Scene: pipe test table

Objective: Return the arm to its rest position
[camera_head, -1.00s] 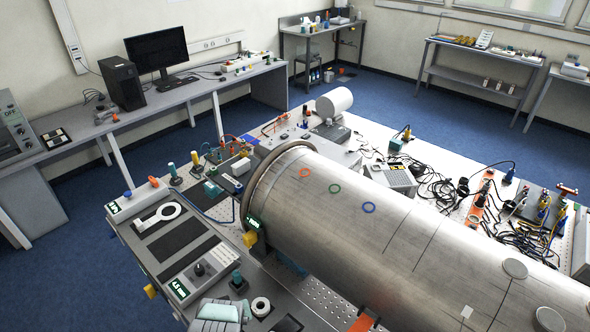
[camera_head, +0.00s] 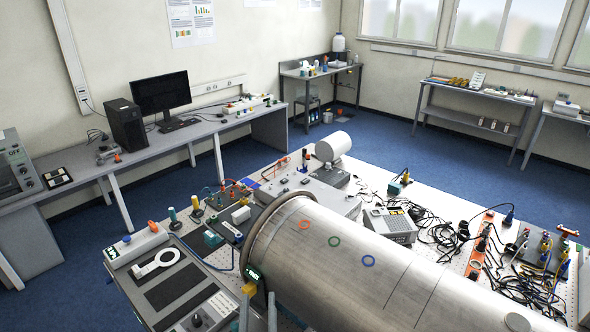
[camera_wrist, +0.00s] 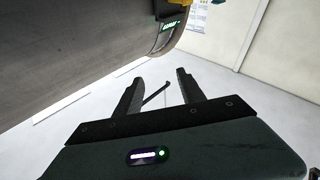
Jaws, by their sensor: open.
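My gripper (camera_wrist: 158,88) is open and empty in the wrist view. Its two dark fingers stand apart, with pale floor and wall beyond them. Two grey bars at the bottom edge of the head view look like its fingers, in front of the pipe's near end; the rest of the arm is out of frame. The large metal pipe (camera_head: 375,270) lies across the table, with orange, green and blue rings marked on its top. In the wrist view its curved side (camera_wrist: 70,50) fills the upper left, apart from the fingers.
The table's left part holds a panel with a white ring-shaped tool (camera_head: 157,264). A grey device (camera_head: 390,224) and tangled cables lie behind the pipe. A side bench with a monitor (camera_head: 161,92) runs along the left wall. Blue floor is clear behind the table.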

